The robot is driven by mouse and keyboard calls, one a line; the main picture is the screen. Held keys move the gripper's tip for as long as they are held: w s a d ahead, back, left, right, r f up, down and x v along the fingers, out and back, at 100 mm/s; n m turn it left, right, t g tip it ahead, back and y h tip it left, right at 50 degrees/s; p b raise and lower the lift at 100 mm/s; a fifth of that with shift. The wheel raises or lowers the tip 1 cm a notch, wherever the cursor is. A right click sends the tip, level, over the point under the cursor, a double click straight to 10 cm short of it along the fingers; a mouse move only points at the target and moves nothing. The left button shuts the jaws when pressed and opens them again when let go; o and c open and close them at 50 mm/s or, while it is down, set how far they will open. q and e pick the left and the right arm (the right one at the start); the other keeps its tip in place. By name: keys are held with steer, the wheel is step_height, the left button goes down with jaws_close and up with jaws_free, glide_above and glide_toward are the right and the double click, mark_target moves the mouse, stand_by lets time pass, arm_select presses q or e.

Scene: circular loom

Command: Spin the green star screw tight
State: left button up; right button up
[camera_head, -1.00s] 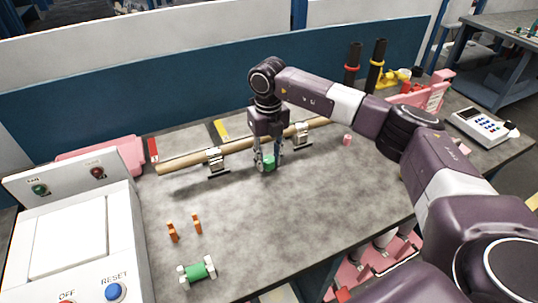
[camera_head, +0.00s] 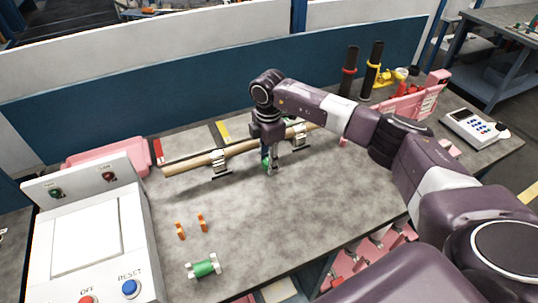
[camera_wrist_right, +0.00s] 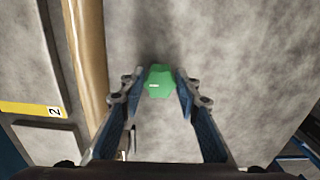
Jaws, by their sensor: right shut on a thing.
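The green star screw (camera_head: 265,162) stands upright at mid-table, in front of the wooden rod (camera_head: 205,160). My right gripper (camera_head: 270,166) points down over it and is shut on it. In the right wrist view the green screw head (camera_wrist_right: 159,82) sits between the two fingertips, and the rod (camera_wrist_right: 88,50) runs along the left. The gripper hides part of the screw in the head view, and what is under the screw head is hidden. My left gripper is not in view.
Metal holders (camera_head: 220,164) carry the rod. A green spool (camera_head: 204,267) and orange clips (camera_head: 202,222) lie at the front left, beside a control box (camera_head: 85,240) with buttons. Black posts (camera_head: 372,68) stand at the back right. The middle front of the table is clear.

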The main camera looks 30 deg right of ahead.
steer(key=o, duration=1.2)
step_height(320, 180, up, 7)
steer(key=p, duration=0.5)
steer(key=shift+r, duration=0.1)
